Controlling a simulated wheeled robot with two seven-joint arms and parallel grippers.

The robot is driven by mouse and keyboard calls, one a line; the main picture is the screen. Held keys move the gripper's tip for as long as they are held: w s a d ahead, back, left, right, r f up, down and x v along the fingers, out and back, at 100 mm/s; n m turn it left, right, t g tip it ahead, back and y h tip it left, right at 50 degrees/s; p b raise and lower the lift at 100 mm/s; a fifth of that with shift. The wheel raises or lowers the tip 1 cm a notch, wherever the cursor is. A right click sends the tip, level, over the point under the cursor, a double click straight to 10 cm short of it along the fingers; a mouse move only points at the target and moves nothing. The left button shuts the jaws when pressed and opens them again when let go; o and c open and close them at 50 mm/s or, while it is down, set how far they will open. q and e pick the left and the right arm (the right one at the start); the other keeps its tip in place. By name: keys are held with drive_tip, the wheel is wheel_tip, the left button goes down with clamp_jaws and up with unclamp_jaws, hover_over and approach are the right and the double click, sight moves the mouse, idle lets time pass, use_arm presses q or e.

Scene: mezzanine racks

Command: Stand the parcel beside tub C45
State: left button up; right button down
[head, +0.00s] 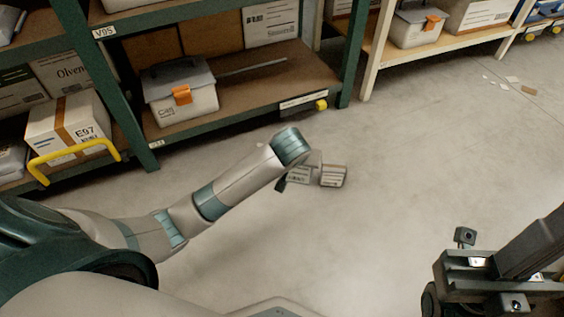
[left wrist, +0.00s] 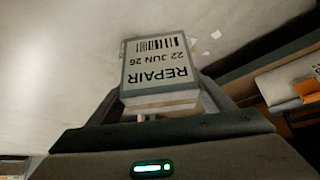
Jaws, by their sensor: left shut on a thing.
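The parcel, a small box with a white REPAIR label (left wrist: 158,68), is between the fingers of my left gripper (left wrist: 165,98) in the left wrist view. In the head view the parcel (head: 300,175) shows beyond my left wrist, over the floor and in front of the rack. My left gripper (head: 285,184) is shut on it and partly hidden by the arm.
Green uprights (head: 352,50) frame the bay.

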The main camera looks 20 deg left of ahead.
use_arm(q)
drive_tip(key=shift+m+h, duration=0.4)
drive_tip(key=shift+m, duration=0.2)
drive_tip(key=r, duration=0.4)
drive_tip(key=d+r, duration=0.1)
drive_tip(key=r, duration=0.3)
drive_tip(key=d+r, duration=0.1)
drive_tip(key=r, duration=0.2)
drive_tip(key=shift+s+r, duration=0.1)
drive_tip(key=shift+r, duration=0.3)
drive_tip(key=s+a+r+m, duration=0.1)
drive_tip(key=s+r, duration=0.4)
drive_tip(key=r, duration=0.4)
drive_tip(key=shift+a+h, duration=0.3)
drive_tip(key=shift+r, duration=0.1)
